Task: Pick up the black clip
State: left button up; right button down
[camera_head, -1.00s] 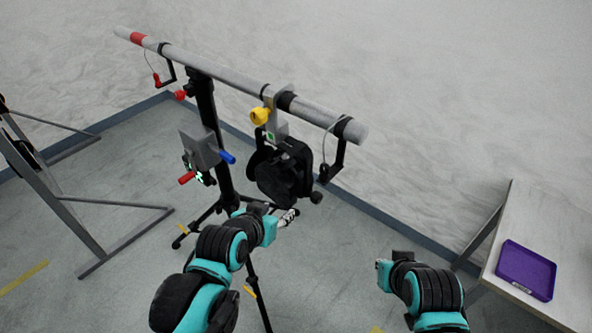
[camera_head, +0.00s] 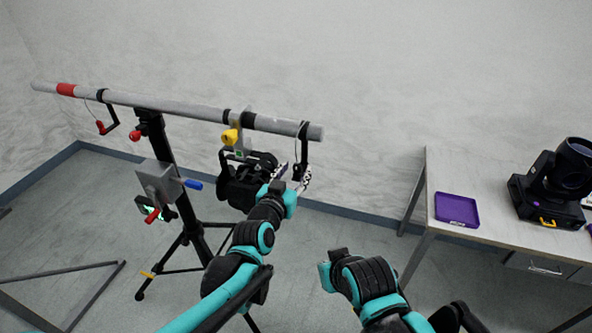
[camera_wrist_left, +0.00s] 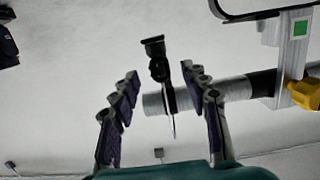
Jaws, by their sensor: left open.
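The black clip (camera_head: 304,150) hangs at the right end of the grey horizontal pipe (camera_head: 180,108), on a thin cable. My left gripper (camera_head: 293,177) is open, just below the clip in the head view, and partly covers its lower end. In the left wrist view the clip (camera_wrist_left: 160,65) appears between the two spread fingertips of my left gripper (camera_wrist_left: 158,76), touching neither. Its depth relative to the fingertips is hard to tell. My right arm is at the lower middle of the head view; its fingers are hidden.
A black lamp (camera_head: 240,185) hangs from the pipe by a clamp with a yellow knob (camera_head: 230,137), close left of my left gripper. A black stand (camera_head: 170,175) holds the pipe. A table (camera_head: 440,180) at right bears a purple tray (camera_head: 457,209) and a black moving-head light (camera_head: 555,185).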

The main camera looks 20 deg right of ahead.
aim_at(297, 168)
pick_arm(q)
jog(key=shift+x, duration=1.5)
jog(key=shift+s+a, duration=0.1)
jog(key=shift+a, duration=0.05)
jog(key=c, duration=0.3)
grip_shut()
jog(key=shift+r, duration=0.15)
notch_tip(297, 168, up, 18)
jog(key=p, duration=0.3)
jog(key=shift+p, duration=0.4)
